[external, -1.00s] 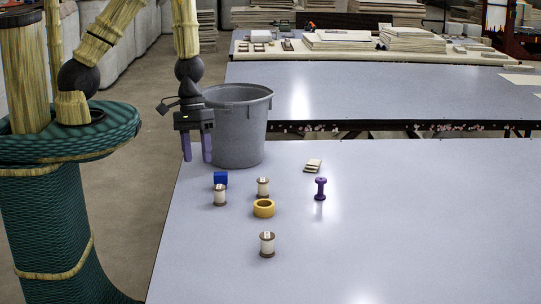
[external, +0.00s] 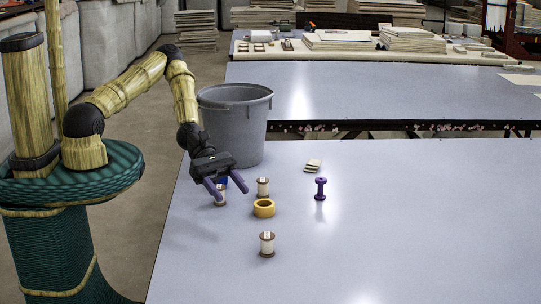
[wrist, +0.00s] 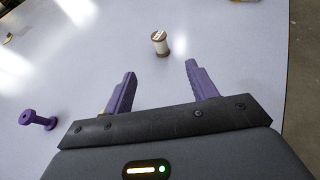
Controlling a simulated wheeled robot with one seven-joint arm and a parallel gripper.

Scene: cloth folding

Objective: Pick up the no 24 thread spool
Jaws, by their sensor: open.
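A grey bin (external: 238,130) stands behind. The table's right side is clear.

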